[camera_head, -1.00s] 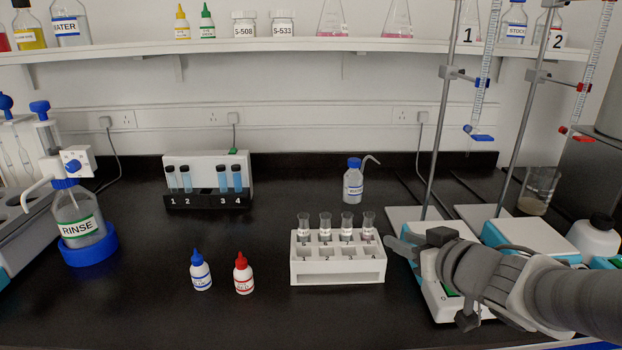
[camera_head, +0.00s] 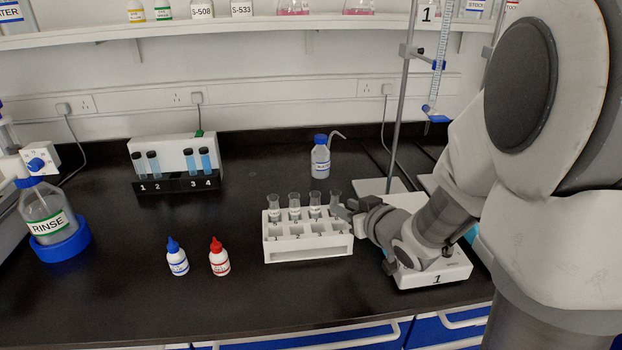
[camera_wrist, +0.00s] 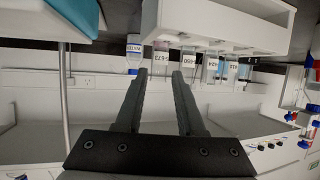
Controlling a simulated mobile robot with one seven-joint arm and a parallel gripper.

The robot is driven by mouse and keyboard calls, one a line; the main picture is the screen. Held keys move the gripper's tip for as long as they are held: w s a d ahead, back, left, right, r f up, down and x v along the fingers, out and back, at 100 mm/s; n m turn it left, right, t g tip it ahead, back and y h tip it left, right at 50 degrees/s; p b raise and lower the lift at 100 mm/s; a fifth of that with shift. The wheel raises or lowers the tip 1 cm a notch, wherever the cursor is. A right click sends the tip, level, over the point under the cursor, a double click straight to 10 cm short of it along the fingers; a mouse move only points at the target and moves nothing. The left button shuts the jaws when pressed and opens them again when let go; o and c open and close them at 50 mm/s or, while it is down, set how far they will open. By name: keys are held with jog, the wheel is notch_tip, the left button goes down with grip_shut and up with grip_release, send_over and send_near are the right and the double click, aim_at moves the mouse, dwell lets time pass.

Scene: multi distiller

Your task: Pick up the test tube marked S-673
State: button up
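A white rack (camera_head: 308,247) holds a row of clear tubes with white labels, upright in its back row. My gripper (camera_head: 345,211) is at the rack's right end, close to the rightmost tube (camera_head: 335,200). In the wrist view, which looks upside down, my gripper (camera_wrist: 160,74) is open with nothing between its fingers. A labelled tube (camera_wrist: 160,62) with a pinkish content lines up with the gap, just beyond the fingertips. Its label seems to read S-673, but it is small and blurred. Other labelled tubes (camera_wrist: 210,68) stand beside it.
A wash bottle (camera_head: 320,158) stands behind. Blue-capped (camera_head: 177,260) and red-capped (camera_head: 219,260) dropper bottles stand left. The front counter is clear.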

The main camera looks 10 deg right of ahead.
jog(key=b+x, duration=0.1)
jog(key=x, duration=0.7)
jog(key=shift+w, duration=0.4)
grip_shut()
